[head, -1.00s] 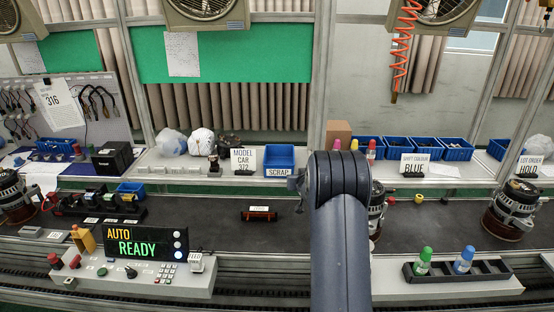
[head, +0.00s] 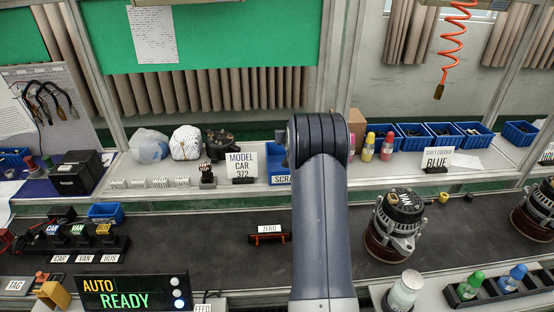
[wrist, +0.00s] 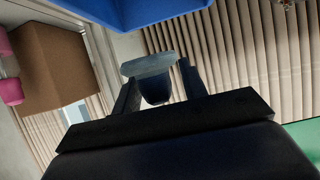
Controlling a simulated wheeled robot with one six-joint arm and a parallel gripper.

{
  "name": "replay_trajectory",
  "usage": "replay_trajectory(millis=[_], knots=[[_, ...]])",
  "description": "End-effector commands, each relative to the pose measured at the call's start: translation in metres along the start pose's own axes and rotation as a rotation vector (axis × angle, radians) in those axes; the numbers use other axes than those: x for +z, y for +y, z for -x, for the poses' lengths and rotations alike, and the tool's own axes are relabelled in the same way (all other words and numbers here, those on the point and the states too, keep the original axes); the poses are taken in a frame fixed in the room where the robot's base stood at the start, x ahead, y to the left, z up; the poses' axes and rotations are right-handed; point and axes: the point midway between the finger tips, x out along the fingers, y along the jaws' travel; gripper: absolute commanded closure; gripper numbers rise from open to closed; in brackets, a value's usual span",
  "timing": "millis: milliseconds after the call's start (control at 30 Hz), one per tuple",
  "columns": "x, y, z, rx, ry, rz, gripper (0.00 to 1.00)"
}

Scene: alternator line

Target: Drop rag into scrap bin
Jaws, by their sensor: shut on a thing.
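The blue scrap bin (head: 276,160) stands on the back shelf behind a "SCRAP" label, its right part hidden by my arm. In the wrist view a blue bin wall, which looks like the scrap bin (wrist: 150,10), fills the top edge, close to my gripper. My gripper (wrist: 155,85) is shut on a grey-blue piece that looks like the rag (wrist: 148,64), with a darker blue rounded part below it. The rag appears just short of the bin in the picture, apart from its wall. In the head view my arm hides the gripper and the rag.
A "MODEL CAR 372" card (head: 242,165) and a dark part (head: 220,143) stand left of the bin. A cardboard box (wrist: 50,68), bottles (head: 368,146) and several blue bins are to the right. An alternator (head: 394,222) stands on the dark belt right of my arm.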

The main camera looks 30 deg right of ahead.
Motion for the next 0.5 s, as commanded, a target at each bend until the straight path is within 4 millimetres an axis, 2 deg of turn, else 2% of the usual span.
replay_trajectory(millis=[267,500], knots=[[0.017,0.000,-0.008,0.000,0.000,0.000,0.81],[0.040,0.000,-0.019,0.000,0.000,0.001,0.81]])
